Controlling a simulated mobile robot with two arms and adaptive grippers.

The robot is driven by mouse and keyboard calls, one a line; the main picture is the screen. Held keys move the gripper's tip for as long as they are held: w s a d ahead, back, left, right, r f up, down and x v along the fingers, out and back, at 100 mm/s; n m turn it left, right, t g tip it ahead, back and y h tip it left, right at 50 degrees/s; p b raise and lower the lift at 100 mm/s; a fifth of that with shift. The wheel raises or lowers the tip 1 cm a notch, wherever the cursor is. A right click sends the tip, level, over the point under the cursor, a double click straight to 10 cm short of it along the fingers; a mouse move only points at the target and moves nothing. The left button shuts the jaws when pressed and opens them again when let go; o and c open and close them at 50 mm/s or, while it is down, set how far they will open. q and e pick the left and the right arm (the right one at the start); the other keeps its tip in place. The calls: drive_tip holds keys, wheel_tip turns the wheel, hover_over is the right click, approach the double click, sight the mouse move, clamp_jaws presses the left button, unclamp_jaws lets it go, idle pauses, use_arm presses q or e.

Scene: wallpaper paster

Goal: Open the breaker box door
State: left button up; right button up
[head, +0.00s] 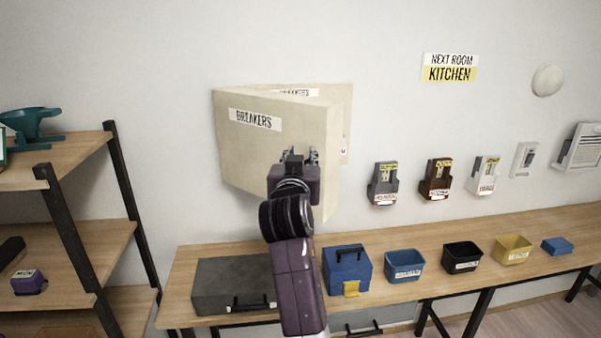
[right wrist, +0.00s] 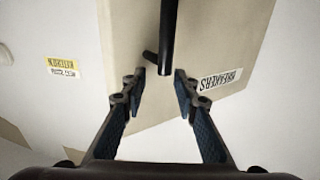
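The beige breaker box (head: 345,125) is on the wall, and its door (head: 250,160), labelled BREAKERS, stands partly open. The door's left edge is at the box and its right side swings out from the wall. My right gripper (head: 300,158) is in front of the door's right part. In the right wrist view the gripper (right wrist: 163,82) has its two fingers apart. The black bar handle (right wrist: 168,35) on the door (right wrist: 125,45) reaches down between the fingertips; I cannot tell if they touch it. My left gripper is not in view.
Below the box is a wooden bench (head: 400,290) with a grey case (head: 225,285), a blue toolbox (head: 346,268) and several bins. A shelf unit (head: 80,150) stands at left. Holders (head: 384,185) hang on the wall at right. The wall left of the door is clear.

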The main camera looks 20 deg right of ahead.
sight(303, 130)
drive_tip(key=shift+r, duration=2.25)
drive_tip(key=shift+f, duration=0.1)
